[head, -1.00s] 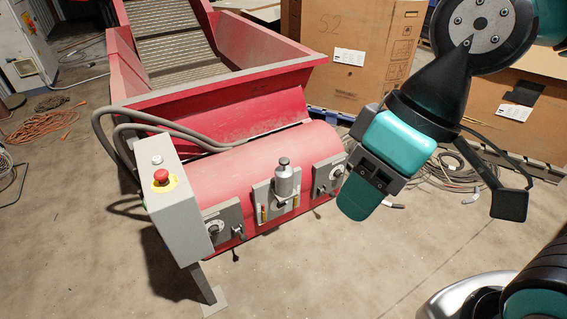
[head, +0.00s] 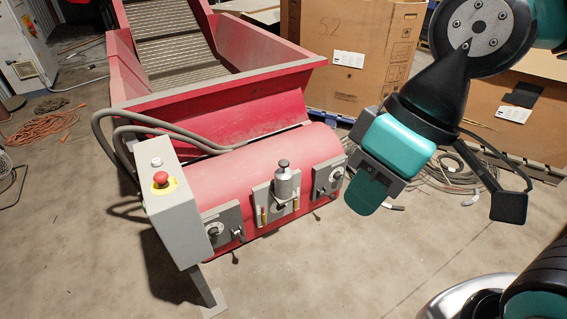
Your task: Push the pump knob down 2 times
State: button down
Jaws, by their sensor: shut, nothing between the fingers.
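The pump (head: 286,186) is a grey metal cylinder on a plate at the front of the red machine, near the middle of the head view. Its knob (head: 284,163) is the small dark cap on top, and it stands up clear of the body. My gripper (head: 366,192) is at the right of the pump, apart from it and touching nothing that I can see. Its teal fingers are together and empty.
The red machine (head: 240,170) carries dial panels (head: 327,176) and (head: 219,226) with small levers on both sides of the pump. A grey box with a red stop button (head: 161,178) stands at left. Cardboard boxes (head: 350,50) and coiled cables (head: 455,165) lie behind.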

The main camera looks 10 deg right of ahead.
aim_at(284, 164)
jog(key=z, duration=0.05)
jog(key=i, duration=1.05)
jog(key=u, duration=0.6)
